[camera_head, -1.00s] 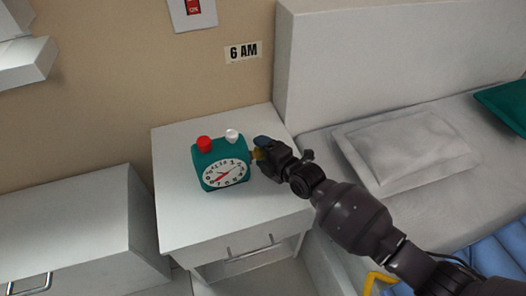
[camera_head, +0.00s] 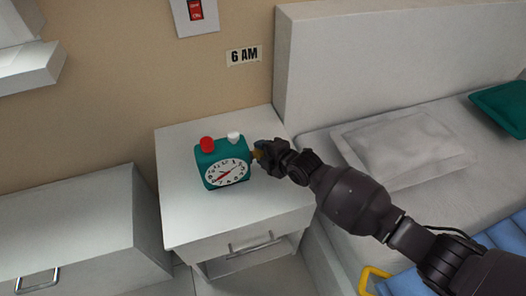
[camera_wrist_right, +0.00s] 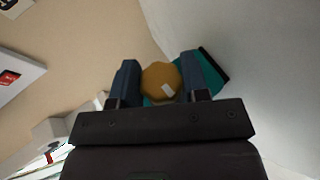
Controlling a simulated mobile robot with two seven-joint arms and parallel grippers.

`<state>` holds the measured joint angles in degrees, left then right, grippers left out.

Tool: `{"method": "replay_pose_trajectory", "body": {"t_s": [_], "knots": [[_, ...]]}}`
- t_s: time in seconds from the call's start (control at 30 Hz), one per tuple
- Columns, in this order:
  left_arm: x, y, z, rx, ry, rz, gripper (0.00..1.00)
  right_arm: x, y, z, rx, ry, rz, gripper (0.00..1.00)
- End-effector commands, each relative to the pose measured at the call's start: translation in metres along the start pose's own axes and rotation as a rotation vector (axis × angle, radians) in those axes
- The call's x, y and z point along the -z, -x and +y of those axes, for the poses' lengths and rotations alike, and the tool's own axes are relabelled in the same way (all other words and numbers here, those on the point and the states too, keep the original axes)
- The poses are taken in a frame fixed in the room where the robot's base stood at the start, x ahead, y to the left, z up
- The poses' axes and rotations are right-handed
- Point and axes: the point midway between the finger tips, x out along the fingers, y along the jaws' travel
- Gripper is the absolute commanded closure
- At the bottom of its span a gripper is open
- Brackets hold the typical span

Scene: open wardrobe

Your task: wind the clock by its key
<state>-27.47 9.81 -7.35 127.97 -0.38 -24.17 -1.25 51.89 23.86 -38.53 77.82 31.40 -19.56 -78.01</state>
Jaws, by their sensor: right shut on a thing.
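The teal clock (camera_head: 221,163) stands upright on the white nightstand, with a white dial facing forward and a red and a white knob on top. The yellow-brown key (camera_head: 257,154) is at the clock's right side, mostly hidden by my right gripper (camera_head: 262,151). In the right wrist view the key (camera_wrist_right: 161,80) shows as a round amber knob between the two fingers of my right gripper (camera_wrist_right: 160,84). The fingers are shut on it, and the teal clock body (camera_wrist_right: 209,73) shows behind. My left gripper is not in view.
The nightstand top (camera_head: 190,222) is clear around the clock. A "6 AM" sign (camera_head: 244,55) and a red switch (camera_head: 195,10) are on the wall. A bed with a grey pillow (camera_head: 399,152) is at the right, and a white cabinet (camera_head: 75,225) is at the left.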

Motion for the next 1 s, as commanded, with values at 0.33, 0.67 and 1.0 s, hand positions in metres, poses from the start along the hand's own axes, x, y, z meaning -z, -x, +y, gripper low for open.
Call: {"method": "replay_pose_trajectory", "body": {"t_s": [0.33,0.67,1.0], "knots": [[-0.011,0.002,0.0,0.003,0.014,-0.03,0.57,-0.001,-0.001,0.002,0.226,-0.09,0.0,0.82],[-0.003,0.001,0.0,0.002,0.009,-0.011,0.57,0.0,-0.001,0.0,0.347,-0.143,0.0,0.82],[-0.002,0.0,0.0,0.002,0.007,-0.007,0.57,0.001,-0.001,0.001,0.364,-0.152,0.002,0.82]]}}
